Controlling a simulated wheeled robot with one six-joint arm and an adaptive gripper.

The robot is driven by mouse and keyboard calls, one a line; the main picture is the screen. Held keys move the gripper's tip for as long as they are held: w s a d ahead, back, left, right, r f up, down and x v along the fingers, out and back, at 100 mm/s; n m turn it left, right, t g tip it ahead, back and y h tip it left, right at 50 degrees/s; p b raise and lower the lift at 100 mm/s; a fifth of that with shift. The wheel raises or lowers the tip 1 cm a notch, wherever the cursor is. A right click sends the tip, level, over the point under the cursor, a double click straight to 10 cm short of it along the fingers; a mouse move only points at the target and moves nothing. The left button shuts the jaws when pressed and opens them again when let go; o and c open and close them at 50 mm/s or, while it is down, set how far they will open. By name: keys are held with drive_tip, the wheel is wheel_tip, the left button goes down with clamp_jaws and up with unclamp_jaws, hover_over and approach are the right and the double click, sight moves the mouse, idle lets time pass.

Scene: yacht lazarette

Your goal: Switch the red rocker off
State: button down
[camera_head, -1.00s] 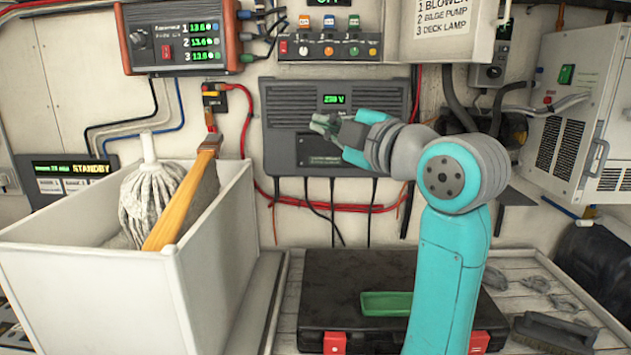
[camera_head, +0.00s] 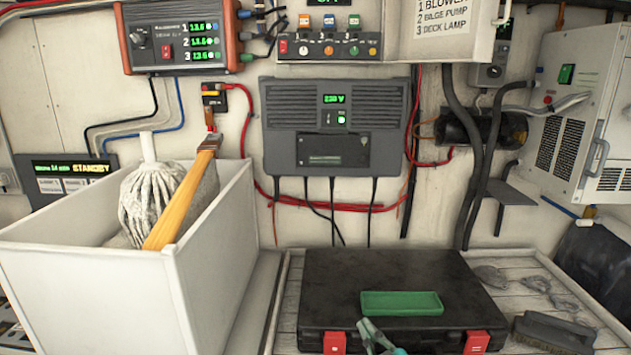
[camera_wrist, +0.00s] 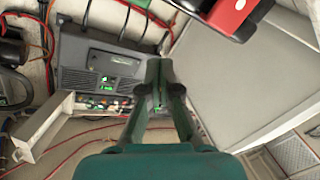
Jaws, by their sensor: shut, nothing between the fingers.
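A red rocker (camera_head: 166,51) sits on the face of the orange-ended charger unit (camera_head: 190,38) at the upper left of the head view. Another small red switch (camera_head: 283,47) is at the left end of the control panel (camera_head: 330,47). The on or off position of either is too small to tell. My gripper (camera_head: 369,328) is low at the front of the black case, far below both switches. Its fingers are together and empty, as the wrist view also shows (camera_wrist: 157,75).
A grey 230 V unit (camera_head: 335,108) hangs mid-wall. A white bin (camera_head: 90,295) with a mop and brush stands left. A green tray (camera_head: 402,303) lies on the black case (camera_head: 320,275). A white cabinet (camera_head: 590,110) with a green rocker (camera_head: 567,74) is at right.

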drive_tip(key=s+d+f+m+h, duration=0.2)
drive_tip(key=s+d+f+m, duration=0.1)
drive_tip(key=s+f, duration=0.65)
drive_tip(key=s+d+f+m+h, duration=0.25)
drive_tip(key=s+f, duration=0.45)
drive_tip(key=s, duration=0.5)
drive_tip(key=s+d+m+g, duration=0.1)
drive_tip(key=s+m, duration=0.1)
drive_tip(key=s, duration=1)
drive_tip(key=s+d+m+g, duration=0.1)
drive_tip(key=s+m, duration=0.1)
drive_tip(key=s, duration=1)
drive_tip(key=shift+d+r+h, duration=0.35)
drive_tip(key=shift+d, duration=0.05)
